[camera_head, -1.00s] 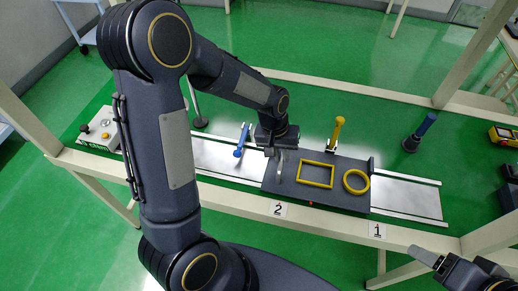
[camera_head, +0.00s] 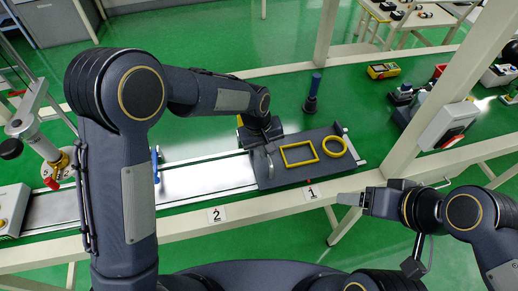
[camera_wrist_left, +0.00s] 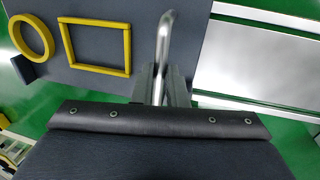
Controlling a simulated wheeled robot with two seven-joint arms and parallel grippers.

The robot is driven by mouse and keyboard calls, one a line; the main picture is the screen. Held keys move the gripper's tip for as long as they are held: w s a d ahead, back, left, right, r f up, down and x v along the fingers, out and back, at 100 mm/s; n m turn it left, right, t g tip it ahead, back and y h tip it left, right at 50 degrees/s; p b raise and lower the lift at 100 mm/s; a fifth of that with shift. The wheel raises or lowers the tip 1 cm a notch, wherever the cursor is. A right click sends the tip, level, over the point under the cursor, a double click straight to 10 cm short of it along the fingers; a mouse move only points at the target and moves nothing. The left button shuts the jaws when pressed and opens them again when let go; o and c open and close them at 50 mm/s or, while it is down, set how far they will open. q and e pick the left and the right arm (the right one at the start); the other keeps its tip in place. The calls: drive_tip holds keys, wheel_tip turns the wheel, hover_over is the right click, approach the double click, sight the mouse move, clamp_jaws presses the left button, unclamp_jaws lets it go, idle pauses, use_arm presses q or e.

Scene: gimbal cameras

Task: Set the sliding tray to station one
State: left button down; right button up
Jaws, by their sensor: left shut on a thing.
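The dark sliding tray (camera_head: 290,175) sits at the right end of the silver rail, beside the "1" label (camera_head: 311,192). It carries a yellow square frame and a yellow ring. My left gripper (camera_head: 268,152) is at the tray's left end, shut on its upright metal handle (camera_head: 269,163). The handle also shows between the fingers in the left wrist view (camera_wrist_left: 164,50). A red mark (camera_head: 307,181) on the tray's front edge lines up with the "1" label. My right gripper (camera_head: 350,198) is near the front beam, apart from the tray; its jaw opening is unclear.
The bare rail (camera_head: 205,177) runs left past the "2" label (camera_head: 216,214). A blue lever (camera_head: 155,165) stands by the rail, partly behind my left arm. A blue-handled post (camera_head: 312,92) and a yellow device (camera_head: 383,71) are behind. A switch box (camera_head: 447,126) is at right.

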use_arm(q)
drive_tip(key=shift+d+r, duration=0.1)
drive_tip(key=shift+d, duration=0.15)
drive_tip(key=c, duration=1.5)
unclamp_jaws()
drive_tip(key=shift+d, duration=0.1)
drive_tip(key=shift+o, duration=0.2)
wheel_tip(320, 180, up, 8)
drive_tip(key=a, duration=0.1)
drive_tip(key=shift+s+a+f, duration=0.15)
drive_tip(key=shift+a+f, duration=0.05)
drive_tip(key=shift+a, duration=0.15)
